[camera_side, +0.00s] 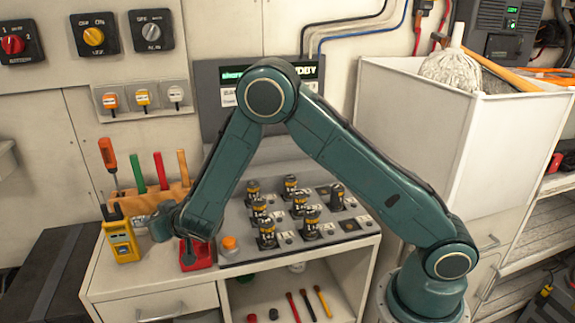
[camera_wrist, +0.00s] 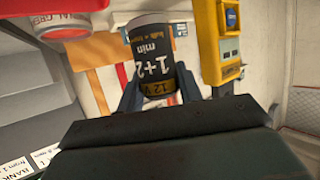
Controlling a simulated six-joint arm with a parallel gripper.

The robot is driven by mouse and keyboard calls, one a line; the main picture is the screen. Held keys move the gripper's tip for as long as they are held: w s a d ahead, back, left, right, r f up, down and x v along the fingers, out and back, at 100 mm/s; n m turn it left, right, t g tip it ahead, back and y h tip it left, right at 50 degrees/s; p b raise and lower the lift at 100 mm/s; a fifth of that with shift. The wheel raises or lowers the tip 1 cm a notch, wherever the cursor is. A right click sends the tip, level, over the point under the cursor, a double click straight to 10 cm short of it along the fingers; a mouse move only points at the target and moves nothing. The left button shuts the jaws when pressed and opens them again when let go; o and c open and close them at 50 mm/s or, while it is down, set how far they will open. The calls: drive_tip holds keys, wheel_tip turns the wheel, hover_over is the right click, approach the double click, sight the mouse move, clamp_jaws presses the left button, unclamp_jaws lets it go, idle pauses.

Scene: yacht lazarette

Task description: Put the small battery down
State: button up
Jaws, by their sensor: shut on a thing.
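My gripper (camera_wrist: 159,92) is shut on the small battery (camera_wrist: 150,58), a black cylinder with white print and a yellow band, between its two fingers in the wrist view. In the side view my gripper (camera_side: 188,248) is low at the left of the bench, by a small red tray (camera_side: 205,260); I cannot make out the held battery there, nor whether it touches anything. Several similar black-and-yellow batteries (camera_side: 267,236) stand upright on the grey panel to the right.
A yellow meter (camera_side: 121,240) stands left of my gripper; it also shows in the wrist view (camera_wrist: 210,40). A wooden rack (camera_side: 150,199) with upright tools is behind. An orange button (camera_side: 229,243) sits on the panel's left edge. A white bin (camera_side: 405,130) stands at the right.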

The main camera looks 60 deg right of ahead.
drive_tip(key=shift+f, duration=0.15)
drive_tip(key=shift+f, duration=1.75)
drive_tip(key=shift+f, duration=0.1)
drive_tip(key=o, duration=1.1)
drive_tip(key=shift+f, duration=0.1)
drive_tip(key=shift+s+r, duration=0.1)
drive_tip(key=shift+r, duration=0.1)
drive_tip(key=v, duration=1.1)
drive_tip(key=shift+s+r, duration=0.2)
drive_tip(key=shift+s, duration=0.15)
